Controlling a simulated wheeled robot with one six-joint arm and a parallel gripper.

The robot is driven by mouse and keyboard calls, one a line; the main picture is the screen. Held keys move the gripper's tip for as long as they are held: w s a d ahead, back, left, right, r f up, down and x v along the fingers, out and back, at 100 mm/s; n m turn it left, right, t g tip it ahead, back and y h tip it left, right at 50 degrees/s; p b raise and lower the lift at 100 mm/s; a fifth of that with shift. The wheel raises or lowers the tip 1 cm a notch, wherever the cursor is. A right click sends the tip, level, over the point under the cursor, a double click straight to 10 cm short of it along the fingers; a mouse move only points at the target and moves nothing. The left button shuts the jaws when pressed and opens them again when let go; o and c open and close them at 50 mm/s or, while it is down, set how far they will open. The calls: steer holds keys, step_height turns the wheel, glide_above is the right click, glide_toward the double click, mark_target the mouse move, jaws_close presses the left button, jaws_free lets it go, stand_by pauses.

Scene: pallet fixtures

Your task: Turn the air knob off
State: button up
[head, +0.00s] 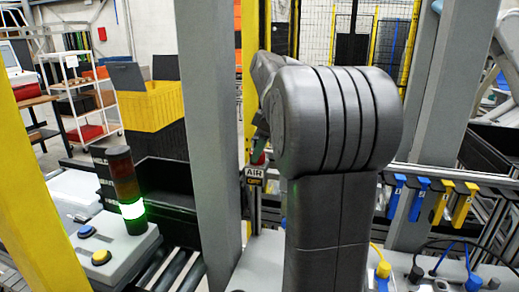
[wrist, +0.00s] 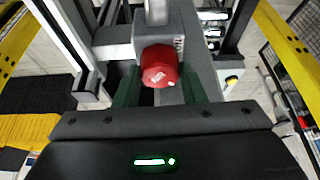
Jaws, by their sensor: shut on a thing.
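The air knob (wrist: 160,66) is red with small white lettering. It sits on a grey block (wrist: 166,25) in the upper middle of the wrist view. My gripper (wrist: 160,86) has its green fingers on the left and right sides of the knob, shut on it. In the head view my dark arm hides most of the gripper and knob. A small sign (head: 255,177) reading AIR and OFF shows just left of the arm.
A grey post (head: 211,120) stands close left of the arm. A signal tower (head: 126,190) with a lit green section stands on a grey box (head: 112,244) with blue and yellow buttons. Blue and yellow tags (head: 418,198) hang from a rail at right.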

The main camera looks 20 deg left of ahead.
steer(key=shift+m, duration=0.4)
steer(key=o, duration=1)
steer(key=shift+r, duration=0.1)
steer(key=v, duration=1.3)
steer(key=shift+r, duration=0.3)
steer(key=shift+s+f, duration=0.1)
steer(key=x, duration=1.3)
steer(key=shift+f, duration=0.35)
steer(key=shift+n, duration=0.4)
